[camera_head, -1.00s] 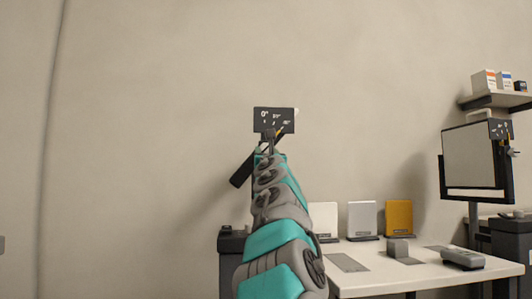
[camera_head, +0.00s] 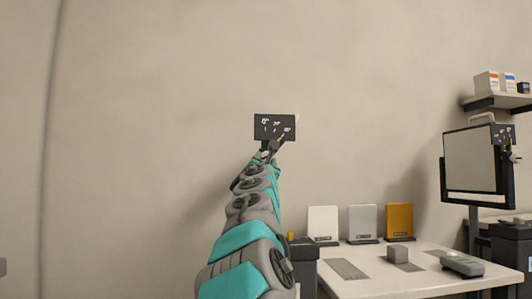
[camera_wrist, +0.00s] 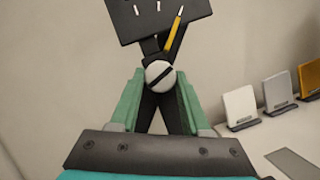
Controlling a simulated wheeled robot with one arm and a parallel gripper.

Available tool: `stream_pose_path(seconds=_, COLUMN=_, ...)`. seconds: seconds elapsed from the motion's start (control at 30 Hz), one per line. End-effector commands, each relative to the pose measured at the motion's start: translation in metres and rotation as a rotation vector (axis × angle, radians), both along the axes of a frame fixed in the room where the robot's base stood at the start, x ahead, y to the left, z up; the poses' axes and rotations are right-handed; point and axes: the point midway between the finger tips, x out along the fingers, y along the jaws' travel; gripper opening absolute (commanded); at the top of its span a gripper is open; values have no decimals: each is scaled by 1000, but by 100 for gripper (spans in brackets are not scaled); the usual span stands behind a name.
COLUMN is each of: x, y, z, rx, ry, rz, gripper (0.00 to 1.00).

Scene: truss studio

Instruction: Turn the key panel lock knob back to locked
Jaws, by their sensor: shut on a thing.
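A dark dial plate (camera_head: 274,122) with white angle marks stands against the wall in the head view. It also shows at the top of the wrist view (camera_wrist: 150,14), where a yellow pointer (camera_wrist: 173,31) tilts up and right across it. Below the pointer is the round, pale lock knob (camera_wrist: 159,75) with a dark diagonal slot. My gripper (camera_head: 270,149) reaches up to just below the plate. In the wrist view its fingers (camera_wrist: 160,92) are shut on the knob. My arm hides the knob and most of the panel behind it in the head view.
A white table (camera_head: 410,272) at the lower right holds a white, a grey and a yellow card (camera_head: 399,221), a grey block (camera_head: 398,253) and a handset (camera_head: 462,265). A second framed panel (camera_head: 468,158) and a shelf (camera_head: 497,101) stand farther right. The wall left is clear.

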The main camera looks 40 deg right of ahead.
Motion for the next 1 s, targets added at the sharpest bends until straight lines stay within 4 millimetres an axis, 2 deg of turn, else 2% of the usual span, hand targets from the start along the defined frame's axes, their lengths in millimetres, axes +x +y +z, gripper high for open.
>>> stream_pose_path(seconds=0.03, x=1, y=1, z=5, rx=37, ry=-19, rz=1, gripper=0)
stream_pose_path(seconds=0.5, x=1, y=2, z=4, rx=286, ry=-175, rz=1, gripper=0)
stream_pose_path(seconds=1.0, x=1, y=2, z=2, rx=337, ry=-208, rz=-1, gripper=0)
